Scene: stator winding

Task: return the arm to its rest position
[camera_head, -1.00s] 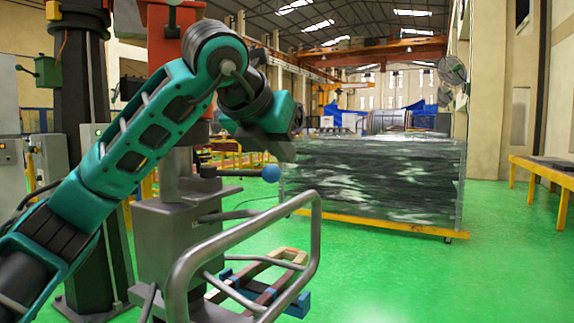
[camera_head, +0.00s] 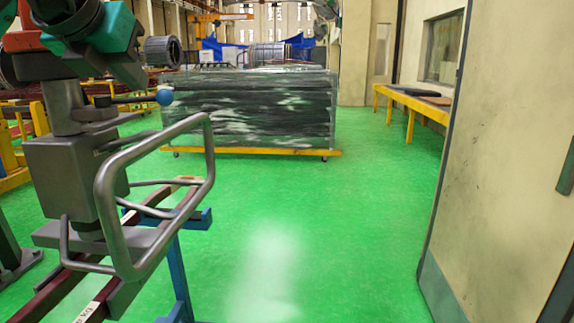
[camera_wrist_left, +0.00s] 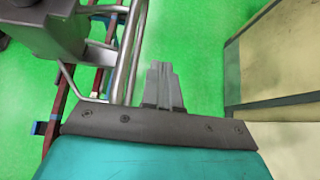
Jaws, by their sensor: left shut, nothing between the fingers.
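The left arm is teal with dark joints. Its forearm end and gripper (camera_head: 132,78) are at the upper left of the head view, above and behind the tubular metal handle of a grey machine. In the left wrist view the grey fingers (camera_wrist_left: 162,78) are together and hold nothing. They point toward open green floor, just right of the metal tubes. The rest of the left arm is outside the head view. My right gripper does not show.
The grey machine (camera_head: 75,175) with its bent tube handle (camera_head: 205,165) and blue ball knob (camera_head: 165,97) is close to the arm. A wrapped dark stack (camera_head: 255,110) stands behind. A wall panel (camera_head: 505,160) is at right. The middle floor is clear.

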